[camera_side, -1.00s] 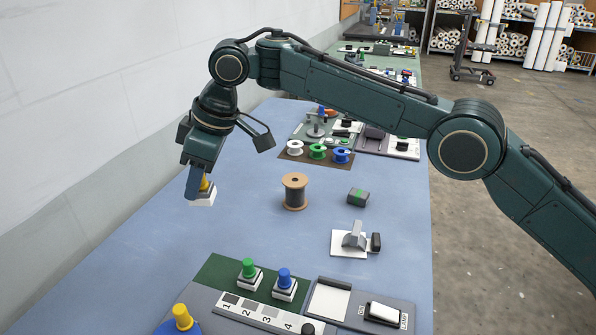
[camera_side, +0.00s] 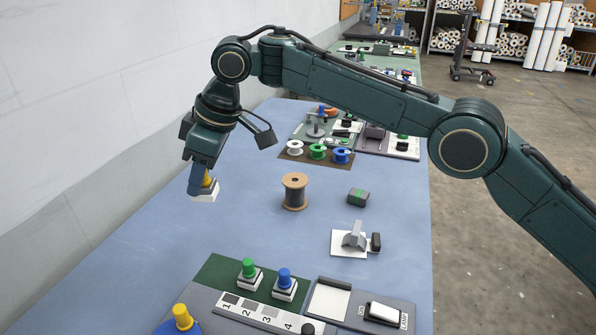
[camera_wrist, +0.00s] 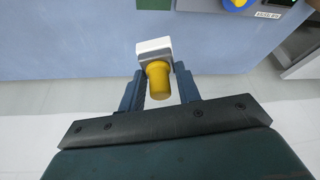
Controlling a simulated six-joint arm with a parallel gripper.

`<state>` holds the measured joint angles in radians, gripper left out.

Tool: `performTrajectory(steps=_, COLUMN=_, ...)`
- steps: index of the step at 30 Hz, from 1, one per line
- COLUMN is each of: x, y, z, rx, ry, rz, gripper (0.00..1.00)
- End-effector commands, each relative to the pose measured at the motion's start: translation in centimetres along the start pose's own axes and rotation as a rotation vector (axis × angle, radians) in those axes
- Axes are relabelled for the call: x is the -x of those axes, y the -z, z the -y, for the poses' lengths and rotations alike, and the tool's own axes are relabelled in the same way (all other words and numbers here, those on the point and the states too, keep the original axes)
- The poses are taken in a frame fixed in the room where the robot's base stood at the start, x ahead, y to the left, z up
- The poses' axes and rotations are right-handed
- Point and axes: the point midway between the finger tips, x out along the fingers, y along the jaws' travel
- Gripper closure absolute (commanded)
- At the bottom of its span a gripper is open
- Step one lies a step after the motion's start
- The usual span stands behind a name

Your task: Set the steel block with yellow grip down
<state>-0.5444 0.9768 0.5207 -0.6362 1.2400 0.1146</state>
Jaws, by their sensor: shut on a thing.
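The steel block with yellow grip (camera_side: 205,192) is at the left side of the blue table in the side view. My gripper (camera_side: 201,182) is shut on its yellow grip, with the pale block below the fingers. In the wrist view the yellow grip (camera_wrist: 158,80) sits between the two fingers of my gripper (camera_wrist: 159,86), and the whitish block (camera_wrist: 153,47) lies beyond it. The block looks slightly tilted in the side view. I cannot tell whether its underside touches the table.
A yellow knob (camera_side: 182,318) is at the near left. The table (camera_side: 240,215) around my gripper is clear.

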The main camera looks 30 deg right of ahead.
Motion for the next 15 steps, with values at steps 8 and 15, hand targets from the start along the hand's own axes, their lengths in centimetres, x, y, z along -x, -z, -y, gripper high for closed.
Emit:
performTrajectory(steps=8, x=0.8, y=-1.4, z=-3.9, rx=-0.133, ry=-0.056, rz=-0.001, gripper=0.92)
performTrajectory(steps=15, x=2.3, y=-4.7, z=-10.7, rx=-0.374, ry=-0.156, rz=-0.002, gripper=0.92)
